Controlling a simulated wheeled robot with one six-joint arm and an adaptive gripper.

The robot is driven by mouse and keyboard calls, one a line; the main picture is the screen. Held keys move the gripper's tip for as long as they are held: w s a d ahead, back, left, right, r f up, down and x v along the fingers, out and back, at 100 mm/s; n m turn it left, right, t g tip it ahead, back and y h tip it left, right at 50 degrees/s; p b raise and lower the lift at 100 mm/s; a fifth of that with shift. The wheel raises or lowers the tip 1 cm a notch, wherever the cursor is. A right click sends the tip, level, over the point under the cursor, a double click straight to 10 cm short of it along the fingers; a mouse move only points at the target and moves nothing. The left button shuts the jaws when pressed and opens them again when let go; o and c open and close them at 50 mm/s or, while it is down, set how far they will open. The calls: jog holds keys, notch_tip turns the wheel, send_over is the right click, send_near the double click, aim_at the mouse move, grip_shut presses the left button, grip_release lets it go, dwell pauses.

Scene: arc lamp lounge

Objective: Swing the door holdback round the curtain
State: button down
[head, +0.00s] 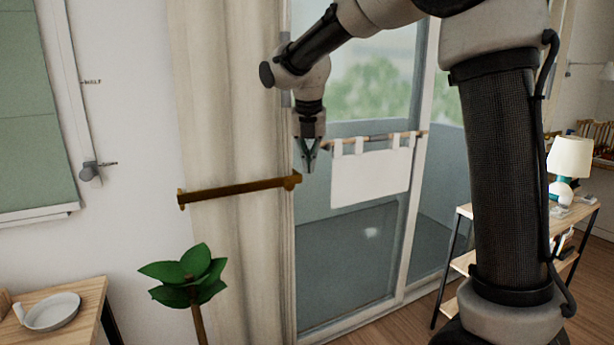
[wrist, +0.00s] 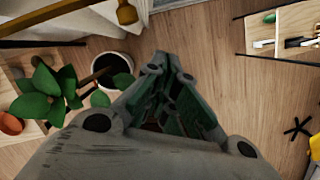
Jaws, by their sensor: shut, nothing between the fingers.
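The door holdback (head: 240,190) is a brown-gold bar lying level across the front of the curtain (head: 225,100), with a knob at its right end by the glass door. The curtain is cream and hangs in folds beside the door. In the wrist view the holdback (wrist: 60,10) shows at the top left, with its rounded end (wrist: 127,13) nearest my fingers. My gripper (head: 309,168) points down, shut and empty, just right of the knob end and a little above it. I cannot tell whether the fingertips touch the bar.
A green potted plant (head: 195,275) stands below the holdback. A white cloth (head: 370,178) hangs on a rod at the glass door (head: 345,250). A wooden table with a pale dish (head: 52,311) is at lower left. A shelf with a lamp (head: 570,160) is at right.

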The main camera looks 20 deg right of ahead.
jog(key=shift+v, duration=0.95)
jog(key=shift+d, duration=0.2)
jog(key=s+d+f+m, duration=0.1)
jog(key=s+d+m, duration=0.4)
jog(key=s+m, duration=0.5)
jog(key=s+d+f+m+t, duration=0.1)
jog(key=s+d+m, duration=0.4)
jog(key=s+m, duration=0.6)
jog(key=s+d+f+m+y, duration=0.1)
jog(key=s+d+m, duration=0.4)
jog(key=s+m, duration=0.5)
jog(key=shift+s+d+f+m+t, duration=0.3)
jog(key=shift+s+f+m, duration=0.1)
jog(key=shift+f+m, duration=0.3)
